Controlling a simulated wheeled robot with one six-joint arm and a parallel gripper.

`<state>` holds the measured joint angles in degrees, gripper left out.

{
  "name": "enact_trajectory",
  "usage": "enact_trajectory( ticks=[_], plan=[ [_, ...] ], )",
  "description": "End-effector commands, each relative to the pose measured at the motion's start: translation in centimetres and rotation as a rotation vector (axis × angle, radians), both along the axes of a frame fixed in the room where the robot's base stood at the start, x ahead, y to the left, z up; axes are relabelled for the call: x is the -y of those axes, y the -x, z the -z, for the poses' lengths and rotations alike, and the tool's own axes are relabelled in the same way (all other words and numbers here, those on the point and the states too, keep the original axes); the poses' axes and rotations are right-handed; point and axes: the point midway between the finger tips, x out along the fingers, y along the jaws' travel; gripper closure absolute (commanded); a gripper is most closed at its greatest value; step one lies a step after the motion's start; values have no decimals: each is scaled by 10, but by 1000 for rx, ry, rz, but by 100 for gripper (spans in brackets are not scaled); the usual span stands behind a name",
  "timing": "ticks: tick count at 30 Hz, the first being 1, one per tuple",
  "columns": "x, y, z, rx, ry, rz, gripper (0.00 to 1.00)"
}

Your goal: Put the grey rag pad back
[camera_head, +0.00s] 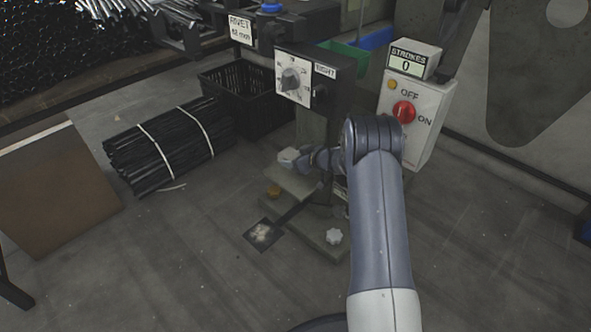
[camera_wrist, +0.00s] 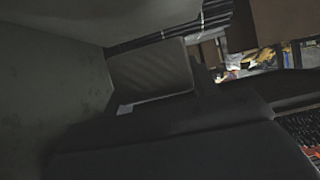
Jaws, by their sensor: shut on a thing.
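My arm reaches in from the right, and my gripper (camera_head: 297,159) is small and partly hidden in front of the rivet press (camera_head: 312,130). It is shut on a pale grey piece, which I take to be the grey rag pad (camera_head: 287,156). The pad is held above the press's lower plate (camera_head: 292,183); whether it touches anything is not clear. In the wrist view a grey, flat-faced shape (camera_wrist: 150,70) stands beyond a large dark form, too dim to name surely. A dark square with a pale patch (camera_head: 262,234) lies on the surface in front of the press.
A dial box (camera_head: 297,78) is on the press above my gripper. A white switch box (camera_head: 414,115) with a red knob stands to the right. A black crate (camera_head: 245,92) and a strapped bundle of dark rods (camera_head: 168,146) lie to the left.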

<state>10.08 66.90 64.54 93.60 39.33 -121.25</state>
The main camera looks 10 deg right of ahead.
Motion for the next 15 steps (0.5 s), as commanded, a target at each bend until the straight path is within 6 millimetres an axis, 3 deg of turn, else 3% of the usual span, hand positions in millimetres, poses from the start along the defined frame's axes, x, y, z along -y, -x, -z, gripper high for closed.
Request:
enact_trajectory(
  ticks=[5, 11, 15],
  plan=[
    [0, 0, 13, 2, -1, 2, 67],
    [3, -2, 45, 4, 0, 1, 67],
    [3, -3, 47, 4, -1, 1, 67]
  ],
)
